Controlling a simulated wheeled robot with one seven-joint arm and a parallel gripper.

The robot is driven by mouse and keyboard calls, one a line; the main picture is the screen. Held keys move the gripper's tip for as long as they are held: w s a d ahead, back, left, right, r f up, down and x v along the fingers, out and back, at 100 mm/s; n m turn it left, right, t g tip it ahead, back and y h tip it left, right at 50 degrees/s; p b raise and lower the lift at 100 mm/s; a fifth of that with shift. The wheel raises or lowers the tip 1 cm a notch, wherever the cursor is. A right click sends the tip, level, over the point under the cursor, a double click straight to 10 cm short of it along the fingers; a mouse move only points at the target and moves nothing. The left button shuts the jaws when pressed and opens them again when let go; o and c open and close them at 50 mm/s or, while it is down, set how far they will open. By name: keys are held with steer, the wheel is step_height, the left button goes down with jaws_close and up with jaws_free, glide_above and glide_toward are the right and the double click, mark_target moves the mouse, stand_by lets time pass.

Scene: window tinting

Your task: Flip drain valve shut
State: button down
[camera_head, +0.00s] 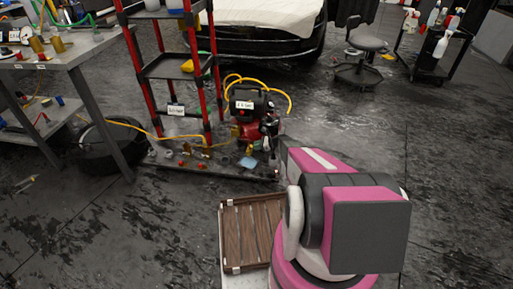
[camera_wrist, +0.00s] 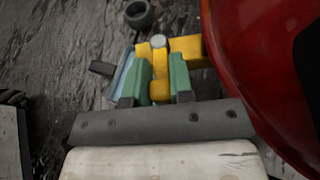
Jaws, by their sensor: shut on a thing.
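In the wrist view, my gripper (camera_wrist: 161,76) has its two green fingers closed on the yellow lever of the drain valve (camera_wrist: 160,91). The yellow valve body (camera_wrist: 187,46) sits just beyond the fingertips, beside the large red tank (camera_wrist: 262,62). In the head view, the red compressor (camera_head: 247,131) stands on the floor by the shelf rack, with a black, labelled upper part. My arm reaches to its right side. The valve is too small or hidden to make out in that view.
A red-and-black shelf rack (camera_head: 163,66) stands left of the compressor. A yellow hose (camera_head: 289,98) loops around the compressor. A wooden crate (camera_head: 228,237) is near my arm.

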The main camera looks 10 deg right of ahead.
stand_by(0.3)
steer(key=c, duration=1)
jaws_free()
steer(key=v, duration=1)
steer(key=shift+d+r, duration=0.15)
steer(key=shift+d, duration=0.3)
steer(key=shift+w, duration=0.1)
steer(key=s+a+r+n+g+h, duration=0.1)
steer(key=s+a+r+n+h, duration=0.2)
steer(key=s+r+n, duration=0.4)
steer(key=s+a+r+n+g+h, duration=0.2)
steer(key=s+r+n+h, duration=0.3)
steer(key=s+r, duration=0.7)
steer(key=s+a+r+n+g+h, duration=0.1)
steer(key=s+a+r+n+h, duration=0.3)
steer(key=s+r+n, duration=0.5)
steer(key=s+r, duration=0.1)
steer(key=s, duration=0.6)
steer(key=shift+s+r+n+h, duration=0.35)
steer(key=shift+s+n+h, duration=0.05)
